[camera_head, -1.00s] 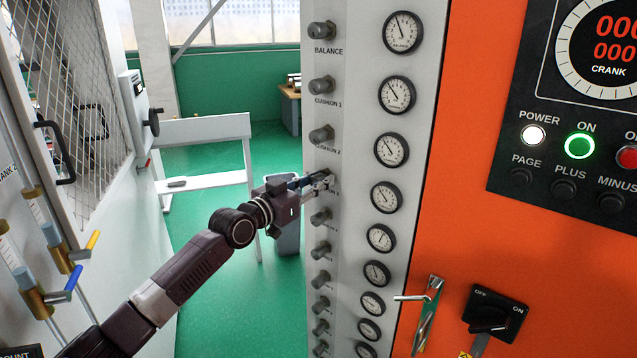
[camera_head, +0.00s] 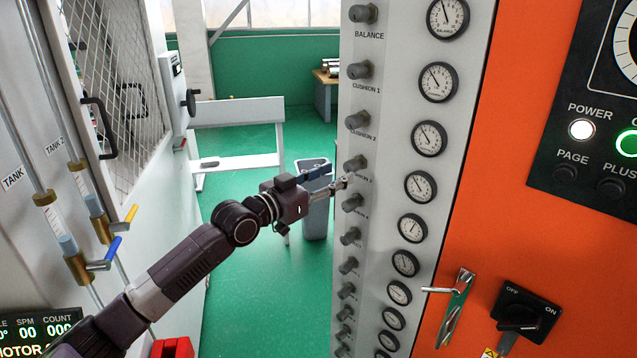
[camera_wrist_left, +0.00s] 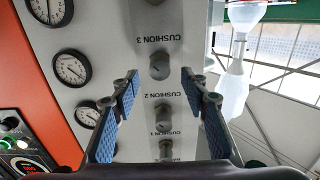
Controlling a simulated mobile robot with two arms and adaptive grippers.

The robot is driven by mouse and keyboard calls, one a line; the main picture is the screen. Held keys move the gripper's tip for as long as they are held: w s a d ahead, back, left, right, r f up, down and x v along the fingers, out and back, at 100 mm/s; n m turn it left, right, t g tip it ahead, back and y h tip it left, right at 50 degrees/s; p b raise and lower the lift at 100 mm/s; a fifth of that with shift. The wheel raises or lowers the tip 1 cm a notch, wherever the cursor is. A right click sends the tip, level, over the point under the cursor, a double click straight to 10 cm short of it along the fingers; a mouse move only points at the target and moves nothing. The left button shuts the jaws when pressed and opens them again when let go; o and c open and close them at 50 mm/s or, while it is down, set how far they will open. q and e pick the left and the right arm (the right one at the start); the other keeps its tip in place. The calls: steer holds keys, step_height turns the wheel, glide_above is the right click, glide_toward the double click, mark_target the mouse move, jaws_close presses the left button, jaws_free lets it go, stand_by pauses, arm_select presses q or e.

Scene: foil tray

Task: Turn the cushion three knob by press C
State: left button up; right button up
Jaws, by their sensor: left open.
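The cushion three knob (camera_head: 354,163) is a grey round knob on the pale panel, above its label. It also shows in the wrist view (camera_wrist_left: 160,67), below the upside-down "CUSHION 3" label. My left gripper (camera_head: 338,185) is at the panel's left side, its tips slightly below this knob in the head view. In the wrist view the left gripper (camera_wrist_left: 159,75) is open, with blue-padded fingers spread on either side of the knob in the picture. The fingers look apart from the knob, and nothing is held. My right gripper is not in view.
The cushion 2 knob (camera_head: 357,119) is directly above and the cushion 4 knob (camera_head: 352,203) directly below, both close. A column of gauges (camera_head: 421,187) runs to the right. A grey bin (camera_head: 315,215) and a white bench (camera_head: 235,162) stand behind on the green floor.

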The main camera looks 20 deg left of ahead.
arm_select(q)
steer(key=shift+v, duration=2.65)
